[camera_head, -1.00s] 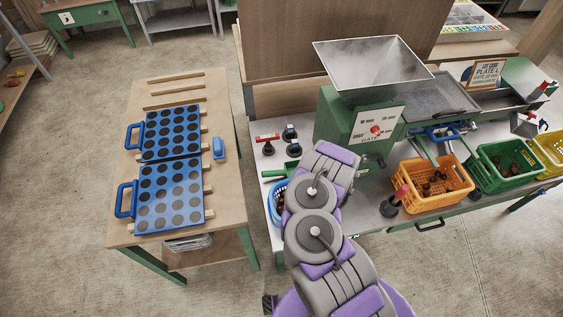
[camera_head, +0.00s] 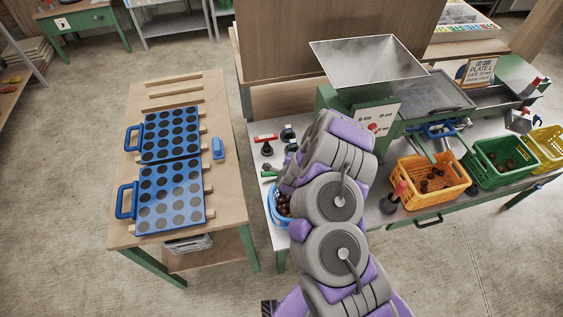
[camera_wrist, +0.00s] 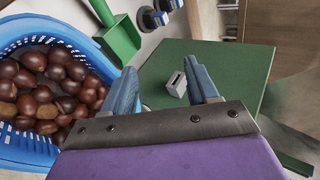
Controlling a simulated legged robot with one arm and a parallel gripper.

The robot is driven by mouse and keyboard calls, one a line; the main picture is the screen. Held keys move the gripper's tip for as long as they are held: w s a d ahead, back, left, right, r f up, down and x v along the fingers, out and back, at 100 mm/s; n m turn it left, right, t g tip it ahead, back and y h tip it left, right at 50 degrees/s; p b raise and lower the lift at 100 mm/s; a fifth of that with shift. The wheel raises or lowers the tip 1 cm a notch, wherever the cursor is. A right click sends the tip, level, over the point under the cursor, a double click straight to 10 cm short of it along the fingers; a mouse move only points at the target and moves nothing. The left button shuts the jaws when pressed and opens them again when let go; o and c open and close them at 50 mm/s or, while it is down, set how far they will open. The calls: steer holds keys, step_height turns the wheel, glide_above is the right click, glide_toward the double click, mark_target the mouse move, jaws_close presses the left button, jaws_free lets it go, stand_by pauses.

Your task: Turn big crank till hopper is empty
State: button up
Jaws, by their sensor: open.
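The grey metal hopper (camera_head: 368,64) stands on the green machine housing (camera_head: 328,98) in the head view. Its visible inner walls are bare; I see no chestnuts in it. I cannot clearly make out the big crank in either view; my arm covers part of the machine front. In the wrist view my gripper (camera_wrist: 161,76) is open and empty, its two blue fingers apart. Beyond them a small grey slotted block (camera_wrist: 177,84) sits against a green panel (camera_wrist: 225,65). A blue basket of chestnuts (camera_wrist: 75,40) is left of the fingers.
A green scoop (camera_wrist: 120,38) lies near the basket. Orange (camera_head: 448,194), green (camera_head: 520,177) and yellow (camera_head: 545,150) crates stand right of the machine. A red-handled tool (camera_head: 391,203) stands at the bench's front. A wooden table (camera_head: 222,205) with blue hole trays is at left.

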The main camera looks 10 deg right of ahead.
steer(key=shift+n+y, duration=0.6)
steer(key=shift+y, duration=0.1)
steer(key=shift+a+r, duration=0.6)
steer(key=shift+a, duration=0.3)
steer(key=shift+a+r, duration=0.6)
steer(key=shift+a, duration=0.3)
